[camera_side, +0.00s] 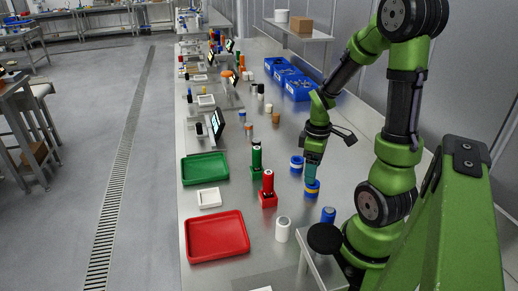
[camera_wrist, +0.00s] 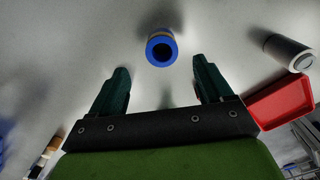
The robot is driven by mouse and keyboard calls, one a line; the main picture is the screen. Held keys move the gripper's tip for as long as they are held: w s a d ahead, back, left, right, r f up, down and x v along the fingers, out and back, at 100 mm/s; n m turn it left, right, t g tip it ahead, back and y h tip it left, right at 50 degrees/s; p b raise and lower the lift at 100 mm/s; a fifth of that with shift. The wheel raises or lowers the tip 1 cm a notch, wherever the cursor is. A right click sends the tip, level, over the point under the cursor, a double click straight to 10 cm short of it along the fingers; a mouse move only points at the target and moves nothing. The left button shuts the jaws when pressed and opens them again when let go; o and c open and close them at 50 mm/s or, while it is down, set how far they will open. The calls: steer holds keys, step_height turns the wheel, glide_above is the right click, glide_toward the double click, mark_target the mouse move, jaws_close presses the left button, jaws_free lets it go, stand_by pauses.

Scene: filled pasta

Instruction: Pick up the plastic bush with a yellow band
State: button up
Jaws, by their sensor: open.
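The blue bush with a yellow band (camera_side: 312,190) stands upright on the table, directly under or just beside my gripper in the side view. In the wrist view the bush (camera_wrist: 161,48) shows its blue rim and dark bore, with a yellowish band just behind the rim. It sits beyond the fingertips, roughly centred between them. My gripper (camera_side: 311,177) points down with its teal fingers close to the bush. In the wrist view my gripper (camera_wrist: 160,66) has its two fingers wide apart with nothing between them.
A blue part with a pale band (camera_side: 297,165) stands just behind the bush. A blue-grey part (camera_side: 328,215) and a white cylinder (camera_side: 282,230) stand in front. A red block with cylinder (camera_side: 268,198) is left. Red (camera_side: 190,240) and green (camera_side: 184,170) trays lie farther left.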

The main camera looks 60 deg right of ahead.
mark_target(312, 188)
steer(key=shift+s+a+f, duration=0.1)
steer(key=shift+s+f, duration=0.05)
steer(key=shift+f, duration=1.5)
steer(key=shift+s+f, duration=0.15)
steer(key=shift+f, duration=1.45)
steer(key=c, duration=1.1)
